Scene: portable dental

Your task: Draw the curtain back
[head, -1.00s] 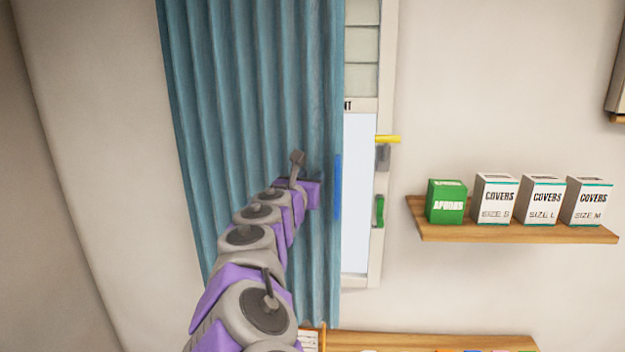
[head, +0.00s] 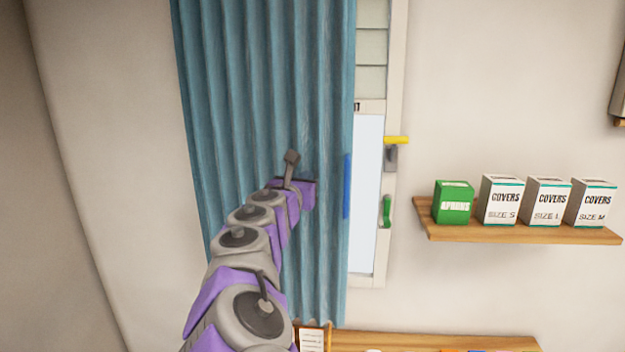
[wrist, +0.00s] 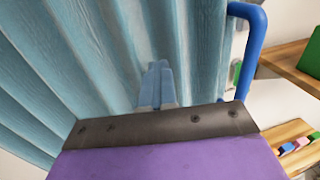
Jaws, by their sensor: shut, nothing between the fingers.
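The blue-green curtain (head: 265,90) hangs in folds over the left part of the window (head: 367,190); it also fills much of the wrist view (wrist: 60,50). An upright blue handle (head: 347,185) is at its right edge. In the wrist view this handle (wrist: 262,45) is a bent bar to the right of my fingers. My gripper (wrist: 157,85) is shut and empty, its fingers pointing at the curtain folds. In the head view the wrist overlaps the curtain left of the handle, and the fingertips are hard to make out. I cannot tell whether they touch the cloth.
A yellow lever (head: 396,140) and a green handle (head: 387,211) are on the window frame. To the right, a wooden shelf (head: 520,234) holds a green box (head: 453,203) and several white boxes. A wooden surface (head: 430,341) with small items lies below.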

